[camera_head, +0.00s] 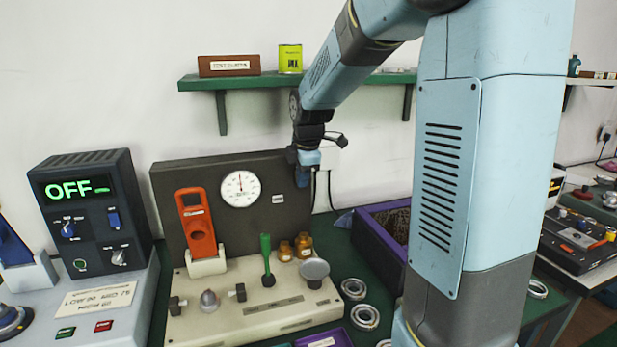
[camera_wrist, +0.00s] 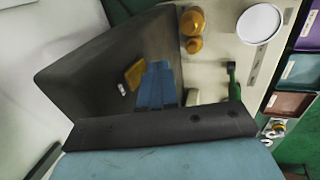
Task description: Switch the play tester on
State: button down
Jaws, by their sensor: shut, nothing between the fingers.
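A dark control box (camera_head: 90,205) with a green display (camera_head: 76,189) reading "OFF" stands at the left in the head view. Its face has a blue knob (camera_head: 68,229), a blue switch (camera_head: 113,218) and a grey knob (camera_head: 119,257). The pale base in front carries a green button (camera_head: 65,333) and a red button (camera_head: 104,326). I cannot tell for certain which unit is the play tester. My gripper (camera_head: 303,172) is well right of the box, before the right end of a dark panel (camera_head: 170,180). In the wrist view its blue fingers (camera_wrist: 157,85) are shut and empty.
A cream bench fixture (camera_head: 185,328) carries a dial gauge (camera_head: 240,188), an orange handheld device (camera_head: 196,224), a green lever (camera_head: 266,255) and amber jars (camera_head: 303,244). A purple crate (camera_head: 372,243) and metal rings (camera_head: 365,317) lie right. A green shelf (camera_head: 270,82) hangs above.

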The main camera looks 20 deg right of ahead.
jog(key=shift+w, duration=0.4)
jog(key=shift+w+f, duration=0.15)
jog(key=shift+w, duration=0.05)
dwell(0.4)
jog(key=shift+r, duration=0.8)
